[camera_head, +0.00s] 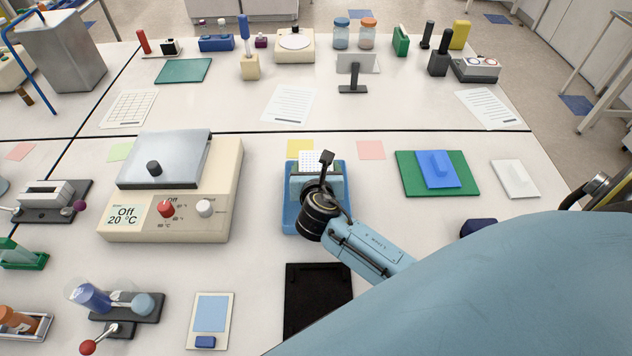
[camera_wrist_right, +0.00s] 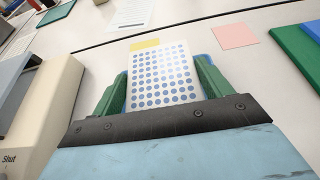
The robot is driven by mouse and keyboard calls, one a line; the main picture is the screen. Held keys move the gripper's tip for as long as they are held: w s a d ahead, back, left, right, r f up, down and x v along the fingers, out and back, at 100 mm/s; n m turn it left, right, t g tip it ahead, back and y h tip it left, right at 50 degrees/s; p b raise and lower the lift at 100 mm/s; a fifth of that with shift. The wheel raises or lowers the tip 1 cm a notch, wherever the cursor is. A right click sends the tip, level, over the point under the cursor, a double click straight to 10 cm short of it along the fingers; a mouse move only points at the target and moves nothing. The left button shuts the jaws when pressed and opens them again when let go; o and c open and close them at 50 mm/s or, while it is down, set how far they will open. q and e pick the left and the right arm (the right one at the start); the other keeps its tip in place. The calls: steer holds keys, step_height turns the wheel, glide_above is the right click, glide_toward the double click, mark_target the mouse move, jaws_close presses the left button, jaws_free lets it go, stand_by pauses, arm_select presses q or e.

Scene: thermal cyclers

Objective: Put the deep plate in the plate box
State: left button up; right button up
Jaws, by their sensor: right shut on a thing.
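The deep plate is a white plate with rows of blue wells (camera_wrist_right: 160,76), between the two green fingers of my right gripper (camera_wrist_right: 155,85). In the head view the plate (camera_head: 312,157) shows just beyond my right gripper (camera_head: 316,178), which is shut on it. The plate box is an open blue box (camera_head: 288,213) in the middle of the near table, right under the gripper. The plate is over or within the far part of the box; I cannot tell whether it touches the bottom. The wrist and gripper hide much of the box. My left gripper is out of view.
A thermal cycler (camera_head: 170,185) with a silver lid stands left of the box. A black mat (camera_head: 318,290) lies in front. A green board (camera_head: 462,182) with a blue block lies to the right. Yellow and pink notes (camera_head: 370,150) lie behind the box.

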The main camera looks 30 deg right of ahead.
steer(key=f+b, duration=0.1)
steer(key=f, duration=0.3)
steer(key=shift+s, duration=0.2)
steer(key=shift+c, duration=1.4)
steer(key=shift+s+a+f, duration=0.1)
steer(key=shift+c, duration=1.2)
steer(key=o, duration=1.2)
steer(key=shift+f, duration=0.1)
steer(key=o, duration=0.4)
steer(key=shift+w, duration=0.3)
steer(key=shift+c, duration=0.2)
steer(key=shift+r, duration=0.2)
steer(key=shift+s, duration=0.1)
steer(key=p+v, duration=0.1)
steer(key=v, duration=1.1)
steer(key=shift+r, duration=0.1)
